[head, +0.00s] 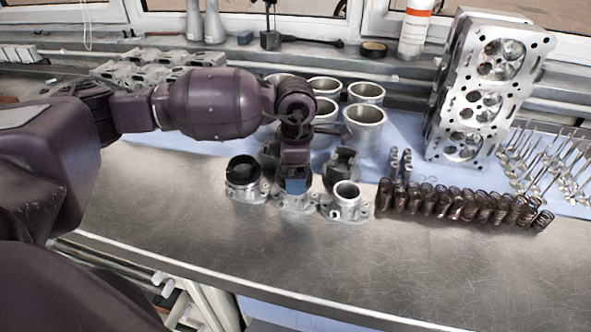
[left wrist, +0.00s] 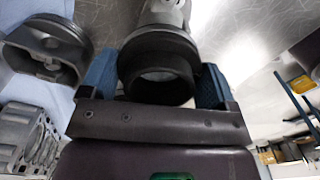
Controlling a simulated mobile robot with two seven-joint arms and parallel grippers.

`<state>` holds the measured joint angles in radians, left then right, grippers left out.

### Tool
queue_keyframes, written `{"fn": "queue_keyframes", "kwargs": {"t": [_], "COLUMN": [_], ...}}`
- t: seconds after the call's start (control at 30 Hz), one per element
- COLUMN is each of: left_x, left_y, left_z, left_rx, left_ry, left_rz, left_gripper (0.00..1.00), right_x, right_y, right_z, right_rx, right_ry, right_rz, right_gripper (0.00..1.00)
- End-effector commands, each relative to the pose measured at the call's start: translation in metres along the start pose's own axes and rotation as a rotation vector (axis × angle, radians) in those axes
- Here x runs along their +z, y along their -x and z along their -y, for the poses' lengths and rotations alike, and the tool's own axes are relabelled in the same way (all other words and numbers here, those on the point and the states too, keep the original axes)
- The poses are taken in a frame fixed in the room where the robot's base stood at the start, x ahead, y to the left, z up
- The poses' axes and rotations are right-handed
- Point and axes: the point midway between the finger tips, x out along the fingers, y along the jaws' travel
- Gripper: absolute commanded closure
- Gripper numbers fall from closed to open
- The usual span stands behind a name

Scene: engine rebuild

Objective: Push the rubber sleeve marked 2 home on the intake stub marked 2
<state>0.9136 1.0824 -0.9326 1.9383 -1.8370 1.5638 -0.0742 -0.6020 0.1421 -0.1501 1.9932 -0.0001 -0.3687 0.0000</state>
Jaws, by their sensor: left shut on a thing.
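A black rubber sleeve (left wrist: 160,52) sits between the blue fingertips of my left gripper (left wrist: 157,86) in the left wrist view, and the gripper is shut on it. A grey metal stub (left wrist: 166,14) shows just beyond the sleeve; the sleeve meets its end, but I cannot tell how far it is on. In the head view my left gripper (head: 297,185) points down over the middle intake stub (head: 296,203) and hides the sleeve. The left stub (head: 246,190) carries a black sleeve (head: 243,170). The right stub (head: 346,199) is bare. No number marks are readable. My right gripper is not in view.
Pistons (head: 342,160) stand just behind the stubs, and several cylinder liners (head: 365,122) stand farther back. Several valve springs (head: 455,204) line up to the right, below a cylinder head (head: 482,95). The steel bench top (head: 380,270) in front is clear.

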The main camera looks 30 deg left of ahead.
Motion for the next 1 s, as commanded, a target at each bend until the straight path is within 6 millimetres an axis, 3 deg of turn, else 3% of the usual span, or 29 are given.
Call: {"fn": "queue_keyframes", "kwargs": {"t": [0.33,1.0], "left_x": [0.000,0.000], "left_y": [-0.005,-0.015], "left_z": [0.000,0.001], "left_rx": [0.000,-0.002], "left_ry": [0.000,0.000], "left_rz": [0.000,-0.002], "left_gripper": [0.41,0.41], "right_x": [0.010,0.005], "right_y": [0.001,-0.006], "right_z": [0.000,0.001], "right_rx": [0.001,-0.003], "right_ry": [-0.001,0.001], "right_rz": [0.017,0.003], "right_gripper": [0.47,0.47]}}
